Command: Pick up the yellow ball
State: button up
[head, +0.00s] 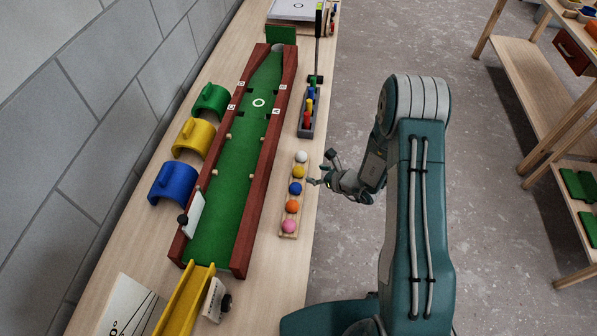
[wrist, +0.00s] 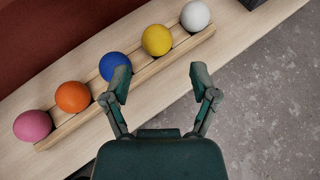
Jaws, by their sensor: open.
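The yellow ball (head: 298,172) sits in a wooden rack (head: 289,222) on the table, between the white ball (head: 301,157) and the blue ball (head: 295,188). In the wrist view the yellow ball (wrist: 156,40) lies ahead of my gripper (wrist: 161,78), a little left of the right finger. The left finger overlaps the lower right of the blue ball (wrist: 113,66) in that view. My gripper (head: 321,168) is open and empty, to the right of the rack at the table's edge. It appears apart from the balls.
An orange ball (head: 292,206) and a pink ball (head: 288,226) fill the near end of the rack. A green lane with red walls (head: 247,255) runs left of it. A grey holder with coloured pegs (head: 307,120) stands beyond. Bare floor lies right of the table.

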aim_at(302, 171)
jog(key=x, duration=0.3)
jog(key=shift+a, duration=0.2)
jog(key=x, duration=0.5)
jog(key=shift+a+f, duration=0.2)
jog(key=shift+f, duration=0.1)
jog(key=c, duration=0.9)
